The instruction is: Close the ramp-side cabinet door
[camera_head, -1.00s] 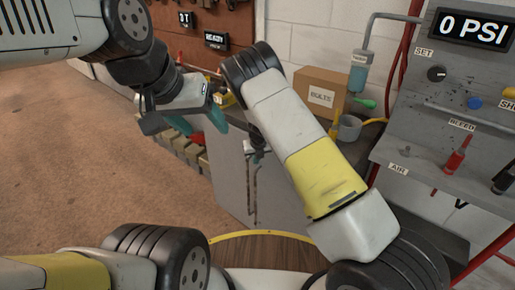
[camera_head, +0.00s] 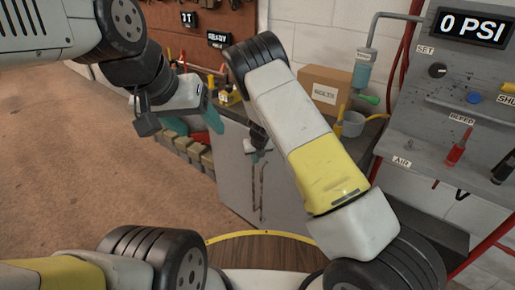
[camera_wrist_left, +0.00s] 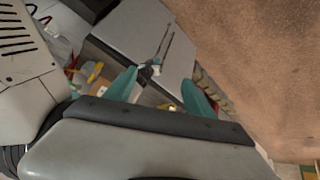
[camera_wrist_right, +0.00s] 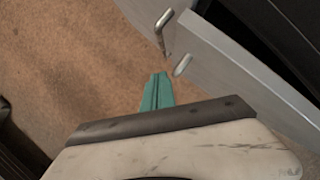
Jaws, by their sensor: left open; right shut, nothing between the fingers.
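The grey cabinet (camera_head: 228,170) stands under the workbench, with two thin upright handles (camera_head: 257,190) near each other on its front. In the right wrist view a grey door panel (camera_wrist_right: 235,75) has a metal handle (camera_wrist_right: 161,30), and a dark space shows beyond its edge. I cannot tell which door is the ramp-side one. My right gripper (camera_wrist_right: 157,92) is shut and empty, its tip close to the handles; contact is unclear. The right arm hides much of it in the head view. My left gripper (camera_head: 192,124) is open and empty, left of the cabinet, with teal fingers (camera_wrist_left: 160,95).
A cardboard box (camera_head: 325,90) and a grey cup (camera_head: 353,123) stand on the bench. A control panel (camera_head: 450,115) with knobs is at right. Low blocks (camera_head: 190,148) lie left of the cabinet. Brown floor (camera_head: 80,160) is open at left.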

